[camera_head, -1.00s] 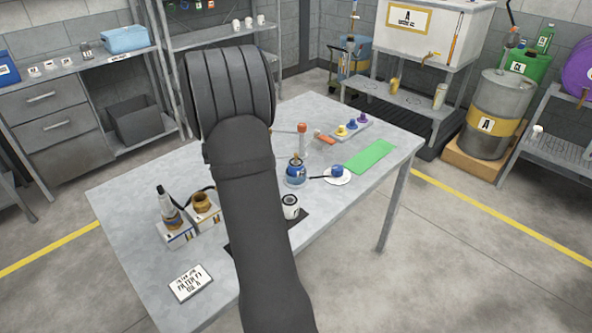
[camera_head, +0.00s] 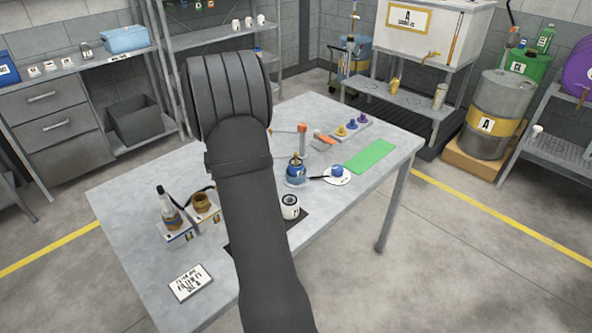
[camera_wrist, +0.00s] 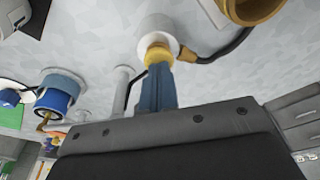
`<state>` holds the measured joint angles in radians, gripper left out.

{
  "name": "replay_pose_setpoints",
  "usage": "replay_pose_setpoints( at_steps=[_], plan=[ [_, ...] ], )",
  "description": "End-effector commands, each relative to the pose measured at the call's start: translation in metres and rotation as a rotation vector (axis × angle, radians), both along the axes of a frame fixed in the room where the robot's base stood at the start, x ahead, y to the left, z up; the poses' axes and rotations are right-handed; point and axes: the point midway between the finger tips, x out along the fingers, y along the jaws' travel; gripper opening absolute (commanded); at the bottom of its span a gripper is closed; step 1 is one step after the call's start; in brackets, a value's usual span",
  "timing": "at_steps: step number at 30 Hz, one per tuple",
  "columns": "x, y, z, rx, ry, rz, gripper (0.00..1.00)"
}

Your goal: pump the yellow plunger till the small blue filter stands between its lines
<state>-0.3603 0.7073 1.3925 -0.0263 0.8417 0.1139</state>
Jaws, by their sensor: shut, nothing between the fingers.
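The yellow plunger (camera_wrist: 158,54) tops a white pump body (camera_wrist: 157,34) in the wrist view. My gripper (camera_wrist: 160,70) is shut, with its blue-grey fingertips against or just over the plunger; contact is unclear. In the head view my arm hides the plunger and fingers. A small blue vessel with a brass top (camera_head: 296,171), apparently the filter, stands on a pale base mid-table. It also shows in the wrist view (camera_wrist: 55,97). Its lines and level are too small to read.
A brass cup (camera_head: 203,203) and a clear bottle (camera_head: 169,208) stand left of my arm. A black-and-white canister (camera_head: 290,206) is right of it. A plate (camera_head: 345,181) holds a blue item beside a green mat (camera_head: 364,157). The table's right front corner is clear.

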Motion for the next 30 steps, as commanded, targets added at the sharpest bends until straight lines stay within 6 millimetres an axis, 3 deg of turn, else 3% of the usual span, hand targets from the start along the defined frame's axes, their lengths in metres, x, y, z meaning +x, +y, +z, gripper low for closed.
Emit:
replay_pose_setpoints(
  at_steps=[30],
  plan=[
    [0.0, 0.0, 0.072, 0.0, 0.0, 0.0, 0.0]
  ],
)
